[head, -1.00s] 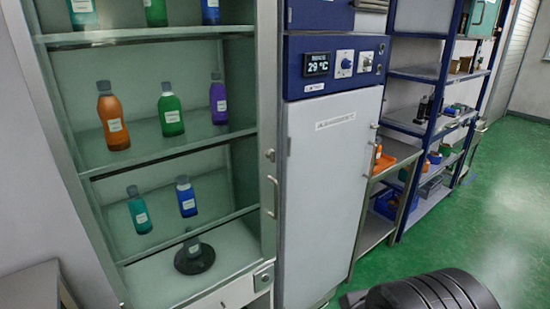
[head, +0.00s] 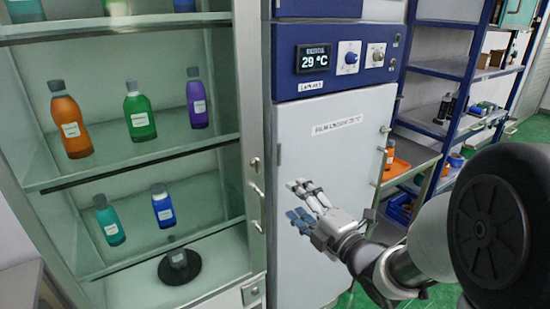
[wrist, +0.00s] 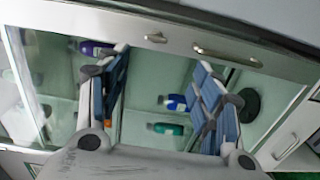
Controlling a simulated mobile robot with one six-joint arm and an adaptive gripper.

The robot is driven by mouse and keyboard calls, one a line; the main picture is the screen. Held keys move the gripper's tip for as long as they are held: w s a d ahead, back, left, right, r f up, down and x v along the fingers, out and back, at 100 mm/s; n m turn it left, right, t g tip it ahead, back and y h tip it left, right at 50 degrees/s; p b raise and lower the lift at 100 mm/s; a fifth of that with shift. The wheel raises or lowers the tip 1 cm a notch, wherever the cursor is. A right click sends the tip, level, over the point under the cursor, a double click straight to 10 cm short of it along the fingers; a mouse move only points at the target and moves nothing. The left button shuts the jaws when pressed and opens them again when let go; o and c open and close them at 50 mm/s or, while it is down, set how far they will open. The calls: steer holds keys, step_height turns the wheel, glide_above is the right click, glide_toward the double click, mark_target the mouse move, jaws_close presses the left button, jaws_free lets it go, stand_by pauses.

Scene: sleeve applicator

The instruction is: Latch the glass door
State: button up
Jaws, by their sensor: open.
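The glass door (head: 246,130) fronts the cabinet at the left in the head view; whether it sits fully shut I cannot tell. Its metal frame carries a small round latch knob (head: 255,163) above a vertical bar handle (head: 257,192). In the wrist view the knob (wrist: 155,38) and the handle (wrist: 228,57) lie along the frame at the top, beyond my fingers. My gripper (head: 299,202) is open and empty, to the right of the handle in the head view and apart from it. It also shows in the wrist view (wrist: 162,60), with the glass between its fingers.
Several coloured bottles (head: 139,112) and a black round base (head: 180,267) stand on shelves behind the glass. A white incubator (head: 305,150) with a blue panel stands right of the cabinet, behind my gripper. Blue shelving (head: 455,100) is farther right over a green floor.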

mark_target(259, 167)
steer(key=x, duration=1.7)
steer(key=shift+a+r, duration=0.25)
steer(key=shift+a, duration=0.15)
steer(key=shift+c, duration=0.6)
steer(key=c, duration=0.9)
